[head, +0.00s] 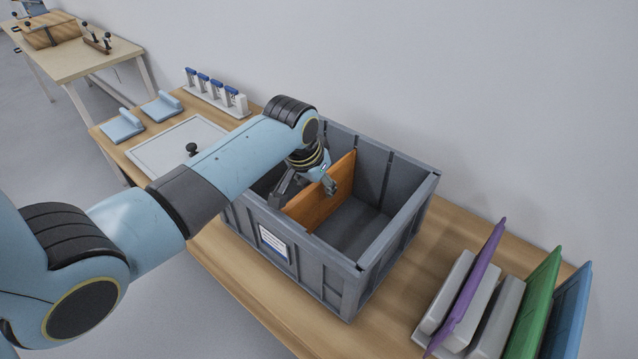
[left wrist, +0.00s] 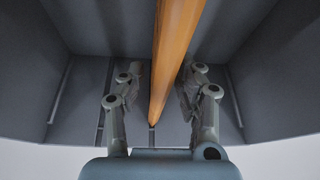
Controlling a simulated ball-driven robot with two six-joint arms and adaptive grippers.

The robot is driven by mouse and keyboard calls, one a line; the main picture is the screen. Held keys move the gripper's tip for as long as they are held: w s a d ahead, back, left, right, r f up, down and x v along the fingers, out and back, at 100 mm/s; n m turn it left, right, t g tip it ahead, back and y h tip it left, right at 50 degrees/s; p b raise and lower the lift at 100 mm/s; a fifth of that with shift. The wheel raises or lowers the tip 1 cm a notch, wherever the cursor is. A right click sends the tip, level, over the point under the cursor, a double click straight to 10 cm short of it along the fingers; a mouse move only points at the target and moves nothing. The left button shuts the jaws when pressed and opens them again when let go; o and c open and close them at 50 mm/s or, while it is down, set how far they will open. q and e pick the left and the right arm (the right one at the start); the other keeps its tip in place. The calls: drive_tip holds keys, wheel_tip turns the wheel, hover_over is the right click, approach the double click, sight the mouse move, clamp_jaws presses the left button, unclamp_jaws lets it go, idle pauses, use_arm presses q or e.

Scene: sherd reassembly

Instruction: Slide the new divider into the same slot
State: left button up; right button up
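An orange divider (head: 318,205) stands upright across the inside of the grey bin (head: 345,290) and splits it in two. In the left wrist view the divider (left wrist: 172,60) runs between the two fingers. My left gripper (head: 308,188) is over its top edge, with one finger on each side. The fingers (left wrist: 162,92) look open, with a visible gap on the left side and a very narrow one on the right. The divider's lower edge and its seating in the slots are hidden. My right gripper is out of view.
Purple (head: 470,285), green (head: 532,305) and blue (head: 568,315) panels stand in a grey rack (head: 447,295) at the right. A pale tray (head: 165,150), two light-blue objects (head: 122,125) and a row of blue-topped clips (head: 215,95) lie left of the bin.

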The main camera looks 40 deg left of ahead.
use_arm(q)
drive_tip(key=v, duration=1.2)
idle(0.4)
